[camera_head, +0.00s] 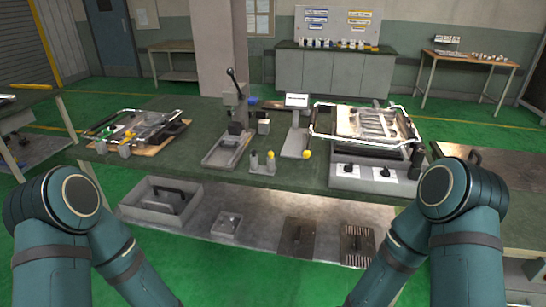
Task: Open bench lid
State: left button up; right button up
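A green-topped workbench (330,168) stretches across the middle of the view, with a lower shelf beneath it. At its right end lies a flat brown panel (500,165) with a small dark handle-like part (474,156); it may be the bench lid, and it lies flat. Its right side runs out of view. My two teal arms come in from the lower left and lower right, with their elbows in front of the bench. Their forearms run down out of the picture, so neither gripper shows.
A metal frame fixture (365,123) stands on a grey box with black knobs. A lever press (235,115) and a white display (297,101) stand mid-bench. A tool-covered board (140,130) lies left. A grey bin (160,200) and dark plates (297,238) sit on the lower shelf.

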aim_at(374, 131)
jog(key=i+l+z, duration=0.1)
jog(key=l, duration=0.25)
jog(key=i+l+z, duration=0.1)
jog(key=l, duration=0.3)
jog(key=i+l, duration=0.25)
jog(key=i+l+z, duration=0.15)
jog(key=l, duration=0.3)
